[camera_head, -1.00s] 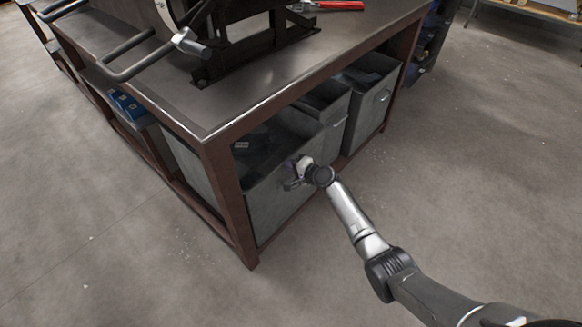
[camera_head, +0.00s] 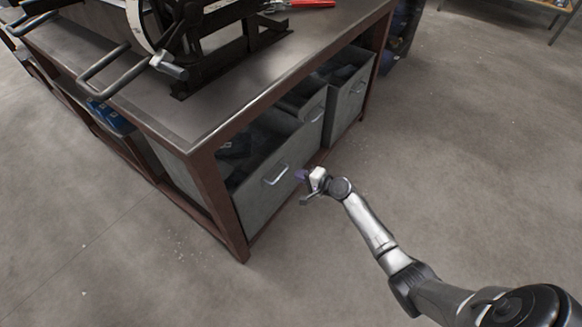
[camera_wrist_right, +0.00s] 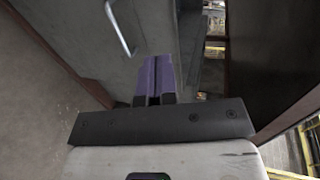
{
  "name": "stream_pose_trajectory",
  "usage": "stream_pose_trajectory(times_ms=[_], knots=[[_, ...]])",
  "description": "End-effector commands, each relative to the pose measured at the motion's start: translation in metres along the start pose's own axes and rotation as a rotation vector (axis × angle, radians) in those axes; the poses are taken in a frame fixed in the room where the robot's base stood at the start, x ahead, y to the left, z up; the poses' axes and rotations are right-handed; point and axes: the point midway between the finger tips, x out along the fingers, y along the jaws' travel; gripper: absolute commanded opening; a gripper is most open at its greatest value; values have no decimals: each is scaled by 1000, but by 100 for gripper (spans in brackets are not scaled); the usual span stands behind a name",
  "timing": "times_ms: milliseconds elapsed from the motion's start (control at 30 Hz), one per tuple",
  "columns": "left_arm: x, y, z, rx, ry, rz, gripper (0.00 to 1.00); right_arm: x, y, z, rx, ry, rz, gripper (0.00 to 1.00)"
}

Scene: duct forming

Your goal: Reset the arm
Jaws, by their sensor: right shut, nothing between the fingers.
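My right gripper (camera_head: 301,186) is in front of the grey drawer (camera_head: 262,212) under the workbench, a little to the right of the drawer's metal handle (camera_head: 276,175). In the right wrist view its purple fingers (camera_wrist_right: 158,78) are together with nothing between them. The handle (camera_wrist_right: 119,28) shows up and to the left of the fingers there, apart from them. My right arm (camera_head: 372,226) reaches in from the lower right. My left gripper is not in view.
The workbench (camera_head: 230,100) has a dark red frame and carries a black machine and a red-handled tool (camera_head: 312,3). More grey drawers (camera_head: 347,95) stand under it towards the back.

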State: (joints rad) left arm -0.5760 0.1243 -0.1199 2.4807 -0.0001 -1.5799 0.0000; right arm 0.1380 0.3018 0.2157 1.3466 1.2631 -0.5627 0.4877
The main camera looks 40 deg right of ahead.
Motion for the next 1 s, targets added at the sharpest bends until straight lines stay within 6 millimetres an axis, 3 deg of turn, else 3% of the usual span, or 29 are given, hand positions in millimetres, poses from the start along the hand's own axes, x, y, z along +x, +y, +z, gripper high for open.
stream_pose_trajectory(times_ms=[400,533,633,767,900,1000], knots=[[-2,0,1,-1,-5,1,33,-7,0,1,-34,-5,2,0],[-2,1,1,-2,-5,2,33,-8,12,16,-151,-103,67,0],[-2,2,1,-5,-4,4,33,-13,20,30,-339,-205,161,0],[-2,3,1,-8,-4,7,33,-27,4,50,-679,-328,279,0],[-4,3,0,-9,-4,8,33,-48,-29,76,-1053,-403,411,0],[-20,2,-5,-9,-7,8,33,-81,-59,99,-1275,-418,524,0]])
